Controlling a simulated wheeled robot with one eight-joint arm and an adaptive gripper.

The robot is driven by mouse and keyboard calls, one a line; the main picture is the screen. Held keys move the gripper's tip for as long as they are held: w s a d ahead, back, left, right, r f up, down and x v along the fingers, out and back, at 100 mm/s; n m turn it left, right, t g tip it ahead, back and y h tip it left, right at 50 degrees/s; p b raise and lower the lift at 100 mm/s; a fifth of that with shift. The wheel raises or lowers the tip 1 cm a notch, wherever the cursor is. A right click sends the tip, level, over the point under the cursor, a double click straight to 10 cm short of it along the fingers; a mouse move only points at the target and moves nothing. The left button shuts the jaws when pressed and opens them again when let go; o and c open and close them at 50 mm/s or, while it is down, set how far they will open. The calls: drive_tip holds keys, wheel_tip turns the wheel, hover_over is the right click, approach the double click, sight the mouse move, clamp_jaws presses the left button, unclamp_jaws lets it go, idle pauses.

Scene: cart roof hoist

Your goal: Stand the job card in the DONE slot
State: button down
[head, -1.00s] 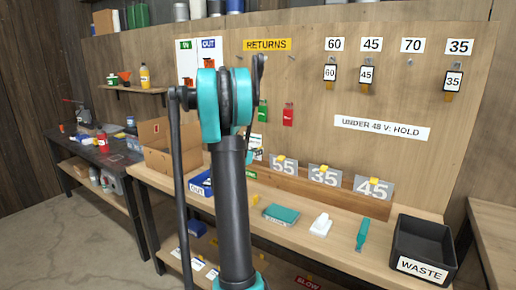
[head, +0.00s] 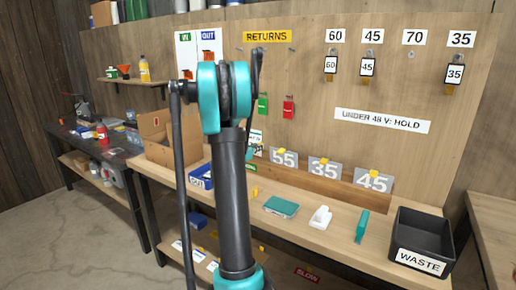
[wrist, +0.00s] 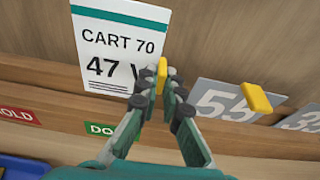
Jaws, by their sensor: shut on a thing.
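The job card (wrist: 118,45), white with a teal band and reading CART 70 and 47 V, is upright and slightly tilted in the wrist view. My gripper (wrist: 157,88) is shut on the yellow tab at the card's right edge. The card's lower edge overlaps the wooden rail (wrist: 45,80); I cannot tell whether it is in a slot. The green DONE label (wrist: 103,129) is below the card, partly hidden by a finger. In the head view the card (head: 256,137) shows only partly beside my arm.
A red HOLD label (wrist: 18,115) is left of DONE. Number plate 55 (wrist: 222,100) with a yellow tab stands close right of my gripper. Plates 35 (head: 324,169) and 45 (head: 374,181) follow. A blue OUT bin (head: 200,178) and black WASTE bin (head: 421,240) stand on the bench.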

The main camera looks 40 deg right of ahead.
drive_tip(key=shift+f, duration=0.25)
drive_tip(key=shift+f, duration=0.35)
drive_tip(key=shift+f, duration=0.3)
drive_tip(key=shift+f, duration=0.35)
drive_tip(key=shift+f, duration=0.2)
drive_tip(key=c, duration=1.6)
unclamp_jaws()
drive_tip(key=shift+o, duration=0.2)
